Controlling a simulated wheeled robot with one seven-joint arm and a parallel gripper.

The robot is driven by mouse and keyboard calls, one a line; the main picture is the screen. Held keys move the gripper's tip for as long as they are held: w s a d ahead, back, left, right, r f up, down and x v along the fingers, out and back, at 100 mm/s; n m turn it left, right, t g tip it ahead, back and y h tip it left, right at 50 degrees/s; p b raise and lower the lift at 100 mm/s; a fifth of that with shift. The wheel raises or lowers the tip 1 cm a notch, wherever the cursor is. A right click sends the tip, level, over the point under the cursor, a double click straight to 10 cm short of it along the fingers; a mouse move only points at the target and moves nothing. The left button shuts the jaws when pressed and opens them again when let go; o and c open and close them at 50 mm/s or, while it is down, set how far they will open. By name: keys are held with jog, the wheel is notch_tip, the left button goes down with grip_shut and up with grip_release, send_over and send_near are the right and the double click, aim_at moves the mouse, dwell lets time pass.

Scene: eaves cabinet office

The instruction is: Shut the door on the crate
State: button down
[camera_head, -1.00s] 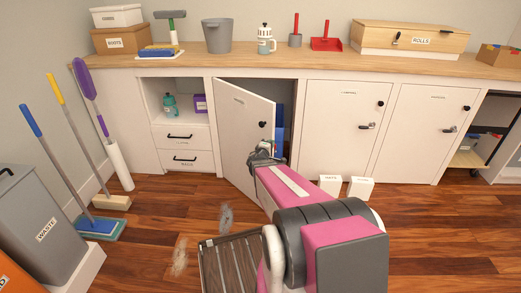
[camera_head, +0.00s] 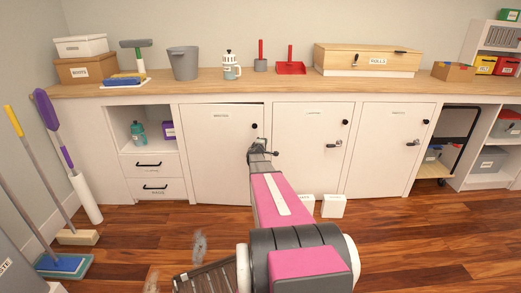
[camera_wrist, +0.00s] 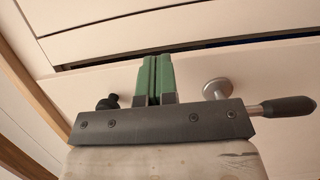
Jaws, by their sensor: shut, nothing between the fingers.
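The white cabinet door (camera_head: 222,160) at the left of the row stands almost flush with the front, with a thin dark line along its top edge. My gripper (camera_head: 259,147) is at the door's right side, below its black knob (camera_head: 254,126). In the wrist view the green fingers (camera_wrist: 155,80) are shut and empty, close to the door face (camera_wrist: 220,68), between the black knob (camera_wrist: 108,101) and the lever handle (camera_wrist: 280,106). Whether they touch it I cannot tell. A dark gap (camera_wrist: 200,46) with a sliver of blue runs beyond the door edge. The crate is hidden behind the door.
Two more doors (camera_head: 310,150) (camera_head: 388,150) to the right are shut. Two small white boxes (camera_head: 333,206) stand on the floor before them. Mops and brooms (camera_head: 70,165) lean at left. A slatted crate-like item (camera_head: 205,278) lies on the floor near my arm.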

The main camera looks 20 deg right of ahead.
jog(key=shift+x, duration=1.25)
jog(key=shift+a, duration=0.25)
